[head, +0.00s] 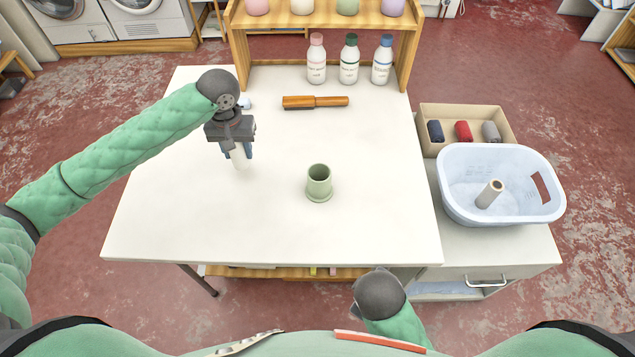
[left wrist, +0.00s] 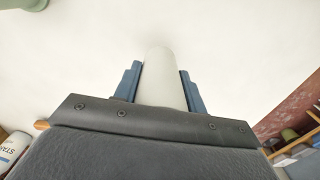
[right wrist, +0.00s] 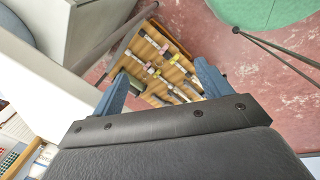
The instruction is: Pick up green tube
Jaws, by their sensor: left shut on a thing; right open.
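The green tube (head: 319,182) stands upright on the white table, right of my left gripper, with its open top up and a wider foot. My left gripper (head: 238,153) points down over the table, shut on a white cylinder (left wrist: 165,78) held between its blue fingers. A bit of green at the top left corner of the left wrist view looks like the foot of the green tube (left wrist: 30,4). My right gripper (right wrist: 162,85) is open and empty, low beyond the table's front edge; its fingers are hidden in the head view.
A wooden brush-like tool (head: 315,102) lies behind the green tube. Several bottles (head: 349,62) stand under a wooden shelf (head: 325,18) at the back. On the right, a pale basket (head: 460,205) holds a beige tube (head: 489,194), beside a tray (head: 462,113) of rolls. The table's front is clear.

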